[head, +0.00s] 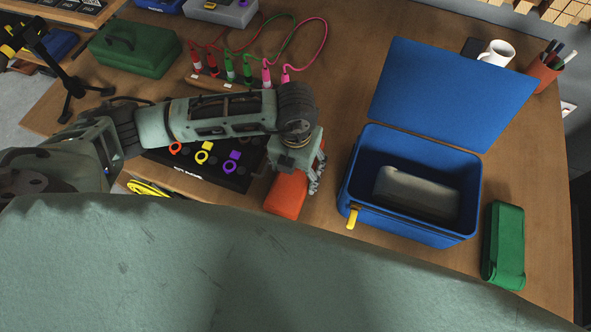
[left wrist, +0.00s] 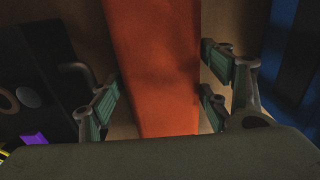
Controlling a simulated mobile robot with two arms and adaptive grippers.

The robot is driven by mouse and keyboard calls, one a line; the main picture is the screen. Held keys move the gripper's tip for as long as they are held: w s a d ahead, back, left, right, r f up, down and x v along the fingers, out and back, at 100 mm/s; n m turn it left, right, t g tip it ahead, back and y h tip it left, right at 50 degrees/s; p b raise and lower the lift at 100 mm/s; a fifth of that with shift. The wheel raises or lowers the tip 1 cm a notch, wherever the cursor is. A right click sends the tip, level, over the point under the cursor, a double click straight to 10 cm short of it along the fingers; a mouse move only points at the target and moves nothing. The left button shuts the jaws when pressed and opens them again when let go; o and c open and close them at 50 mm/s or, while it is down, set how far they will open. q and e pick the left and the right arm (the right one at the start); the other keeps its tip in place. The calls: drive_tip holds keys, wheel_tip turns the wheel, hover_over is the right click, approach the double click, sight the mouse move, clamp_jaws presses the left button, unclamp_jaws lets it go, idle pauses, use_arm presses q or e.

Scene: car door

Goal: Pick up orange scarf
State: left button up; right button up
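The orange scarf (head: 287,196) looks like a folded, block-shaped bundle on the wooden table, between the black panel and the blue box. My left gripper (head: 312,172) is over its far end and hides part of it. In the left wrist view the scarf (left wrist: 154,65) runs between the spread fingers of my left gripper (left wrist: 158,108). One finger is on each side of it, with a narrow gap showing at the right. Whether the left finger touches it I cannot tell. My right gripper is not in view.
An open blue box (head: 462,210) with a pale item inside stands right of the scarf. A black panel (head: 215,172) with coloured knobs is left of the scarf. A green toolbox (head: 133,46) and coloured cables (head: 266,62) lie behind.

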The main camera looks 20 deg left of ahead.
use_arm(q)
drive_tip(key=c, duration=0.8)
